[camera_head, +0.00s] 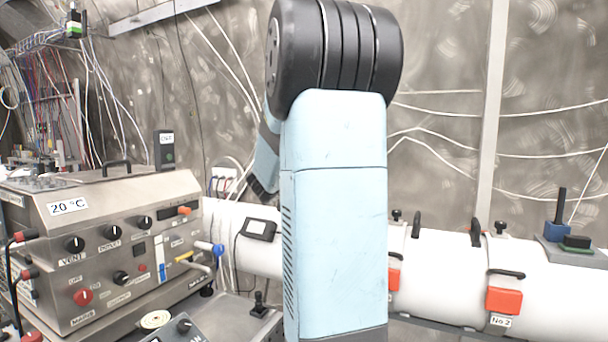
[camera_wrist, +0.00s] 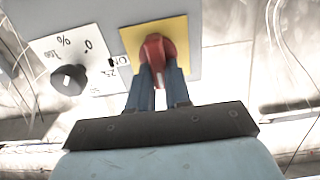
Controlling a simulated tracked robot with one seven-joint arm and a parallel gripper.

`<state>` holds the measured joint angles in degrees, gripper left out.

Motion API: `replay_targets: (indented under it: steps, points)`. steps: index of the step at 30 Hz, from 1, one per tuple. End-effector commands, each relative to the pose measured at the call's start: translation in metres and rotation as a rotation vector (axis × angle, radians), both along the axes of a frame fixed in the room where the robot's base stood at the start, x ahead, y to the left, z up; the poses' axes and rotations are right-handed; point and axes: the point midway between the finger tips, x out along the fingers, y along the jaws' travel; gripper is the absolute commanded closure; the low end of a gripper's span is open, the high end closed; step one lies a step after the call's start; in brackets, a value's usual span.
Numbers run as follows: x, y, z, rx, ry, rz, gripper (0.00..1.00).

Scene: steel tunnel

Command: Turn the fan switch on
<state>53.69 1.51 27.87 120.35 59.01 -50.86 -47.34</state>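In the wrist view, a red switch handle (camera_wrist: 153,50) stands on a yellow square plate (camera_wrist: 180,32) on a grey panel. Small markings, partly readable as "ON", are to the left of the plate. The two blue-grey fingers of my gripper (camera_wrist: 160,82) are close together, one on each side of the red handle. They appear to touch it, with part of the handle between them. In the head view, my arm blocks the middle, and the gripper and this switch are hidden.
A black knob (camera_wrist: 68,80) on a white dial label is left of the switch in the wrist view. In the head view, a steel control box (camera_head: 130,235) stands at left. A white pipe (camera_head: 445,270) with red-handled clamps runs along the wall.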

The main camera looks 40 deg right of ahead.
Motion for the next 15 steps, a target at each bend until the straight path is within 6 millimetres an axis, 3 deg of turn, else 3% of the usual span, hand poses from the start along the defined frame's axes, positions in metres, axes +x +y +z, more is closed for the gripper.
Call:
replay_targets:
  steps: [5,15]
  points:
    - [-0.0002,-0.0002,0.0000,0.000,0.000,-0.001,1.00]
    - [-0.0012,-0.0007,0.0001,0.005,-0.011,-0.002,1.00]
